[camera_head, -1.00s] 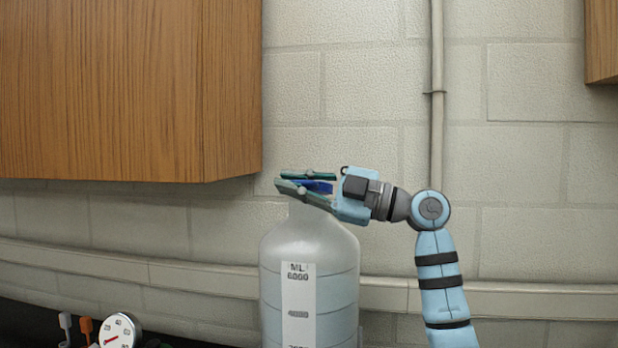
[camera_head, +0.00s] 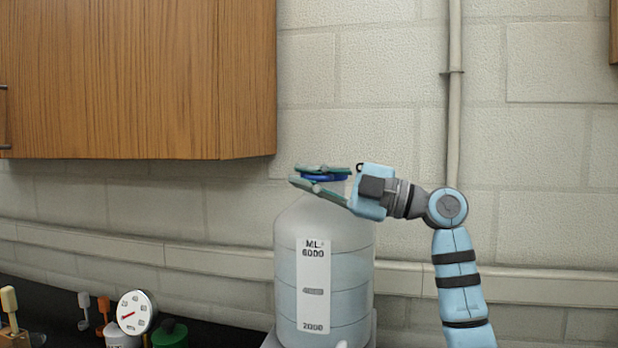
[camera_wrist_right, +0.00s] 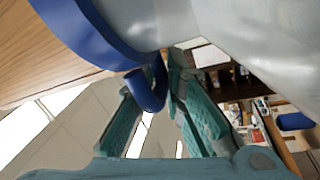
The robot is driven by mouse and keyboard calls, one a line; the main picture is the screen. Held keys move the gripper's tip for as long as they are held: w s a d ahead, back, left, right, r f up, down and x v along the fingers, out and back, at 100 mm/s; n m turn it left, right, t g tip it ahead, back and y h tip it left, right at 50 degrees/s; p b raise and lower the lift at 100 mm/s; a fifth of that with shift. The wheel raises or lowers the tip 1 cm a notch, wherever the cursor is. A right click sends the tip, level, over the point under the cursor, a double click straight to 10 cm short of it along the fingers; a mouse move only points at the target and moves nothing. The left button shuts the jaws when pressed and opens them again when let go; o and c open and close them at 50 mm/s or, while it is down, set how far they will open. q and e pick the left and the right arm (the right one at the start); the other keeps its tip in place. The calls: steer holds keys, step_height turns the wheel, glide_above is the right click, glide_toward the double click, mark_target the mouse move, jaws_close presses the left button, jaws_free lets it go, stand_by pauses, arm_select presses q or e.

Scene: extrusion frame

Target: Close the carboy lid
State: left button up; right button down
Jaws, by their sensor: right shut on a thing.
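The carboy (camera_head: 350,240) is a large translucent white bottle with a graduated label, standing upright. Its blue lid (camera_head: 325,177) is at the top of the neck and looks roughly level; whether it is fully seated is hidden by the fingers. My right gripper (camera_head: 297,174) reaches in from the right at neck height, its teal fingers on either side of the lid. In the right wrist view the lid's blue rim and tab (camera_wrist_right: 148,92) lie by the fingertips, and the gripper is shut on the lid. My left gripper is out of view.
A wooden cabinet (camera_head: 140,80) hangs at upper left. A round gauge (camera_head: 135,312), a green container (camera_head: 170,333) and small orange and white items stand on the dark bench at lower left. A block wall with a vertical pipe (camera_head: 455,110) is behind.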

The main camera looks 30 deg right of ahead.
steer(key=c, duration=1.9)
jaws_free()
steer(key=shift+f, duration=0.15)
steer(key=shift+o, duration=1.1)
steer(key=shift+w+a, duration=0.1)
steer(key=shift+w, duration=0.2)
steer(key=v, duration=1.1)
steer(key=shift+s+d+f, duration=0.15)
steer(key=shift+s+d, duration=0.05)
steer(key=shift+s, duration=0.1)
